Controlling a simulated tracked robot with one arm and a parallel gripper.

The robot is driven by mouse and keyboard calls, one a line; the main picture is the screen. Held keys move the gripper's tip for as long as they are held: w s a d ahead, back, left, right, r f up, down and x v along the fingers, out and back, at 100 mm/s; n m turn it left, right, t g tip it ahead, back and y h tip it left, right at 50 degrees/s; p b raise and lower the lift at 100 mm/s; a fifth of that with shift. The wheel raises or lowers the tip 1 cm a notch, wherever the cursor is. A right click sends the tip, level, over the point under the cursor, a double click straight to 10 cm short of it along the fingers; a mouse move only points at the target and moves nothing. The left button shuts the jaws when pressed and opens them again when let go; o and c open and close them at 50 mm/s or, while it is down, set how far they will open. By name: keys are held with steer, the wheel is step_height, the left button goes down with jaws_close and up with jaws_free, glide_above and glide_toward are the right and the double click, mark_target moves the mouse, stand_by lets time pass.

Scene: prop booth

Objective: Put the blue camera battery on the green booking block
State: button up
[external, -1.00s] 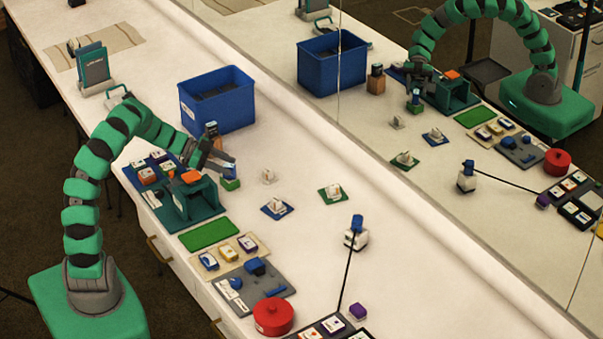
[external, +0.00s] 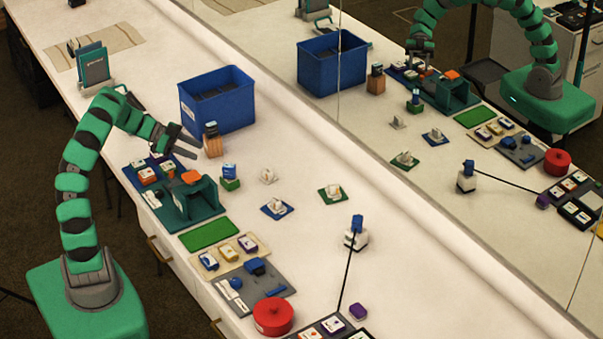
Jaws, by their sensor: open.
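The blue camera battery (external: 229,170) stands upright on the green booking block (external: 230,184), which is on the white counter right of the teal stand. The battery appears to rest on the block's top. My gripper (external: 192,148) is open and empty. It is up and to the left of the battery, apart from it, with its fingers pointing right toward a wooden block.
The wooden block (external: 213,147) with a dark top stands near my fingertips, in front of a blue bin (external: 217,100). The teal stand (external: 190,203) holds an orange item (external: 191,177). Small stands on blue and green mats lie to the right. A mirror reflects the counter.

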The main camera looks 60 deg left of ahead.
steer(key=shift+s+a+r, duration=0.1)
steer(key=shift+s+a, duration=0.1)
steer(key=shift+s, duration=0.05)
